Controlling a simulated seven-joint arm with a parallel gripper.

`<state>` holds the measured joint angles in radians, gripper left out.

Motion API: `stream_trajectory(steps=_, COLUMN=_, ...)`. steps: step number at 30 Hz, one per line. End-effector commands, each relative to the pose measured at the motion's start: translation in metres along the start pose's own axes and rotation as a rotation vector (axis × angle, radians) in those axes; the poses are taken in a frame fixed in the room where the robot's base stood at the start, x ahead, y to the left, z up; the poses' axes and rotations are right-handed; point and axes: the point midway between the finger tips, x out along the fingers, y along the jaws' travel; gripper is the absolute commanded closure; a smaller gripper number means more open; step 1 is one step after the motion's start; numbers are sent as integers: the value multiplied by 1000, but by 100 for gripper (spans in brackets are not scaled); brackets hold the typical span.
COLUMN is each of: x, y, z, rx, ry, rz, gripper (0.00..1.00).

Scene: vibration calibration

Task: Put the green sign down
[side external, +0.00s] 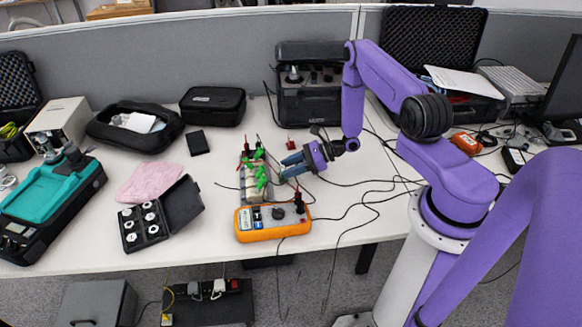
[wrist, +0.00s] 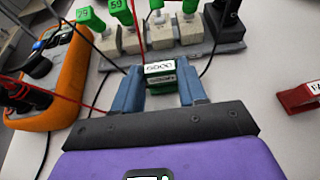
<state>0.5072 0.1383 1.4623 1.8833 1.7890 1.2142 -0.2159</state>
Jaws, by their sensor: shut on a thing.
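The green sign (wrist: 160,83) has white labels that seem to read "GOOD". My gripper (wrist: 159,92) is shut on it, with a blue finger on each side. In the side external view my gripper (side external: 283,170) is low over the table, right of a grey rack; the sign is too small to make out there. In the wrist view the sign is close in front of the rack (wrist: 122,62). Whether the sign touches the table is hidden.
The rack holds several green-topped, numbered pieces (wrist: 90,18). An orange meter (side external: 272,222) with red and black leads stands in front of it. A red sign (wrist: 300,98) lies to the right. Cables (side external: 350,183) cross the table; bare table shows right of my gripper.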

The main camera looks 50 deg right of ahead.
Motion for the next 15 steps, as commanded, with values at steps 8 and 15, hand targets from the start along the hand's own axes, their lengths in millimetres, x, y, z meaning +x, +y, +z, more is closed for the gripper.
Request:
stream_trajectory(steps=8, x=1, y=0, z=-2, rx=0, ry=0, rz=0, gripper=88)
stream_trajectory(steps=15, x=2, y=0, z=-4, rx=0, ry=0, rz=0, gripper=33)
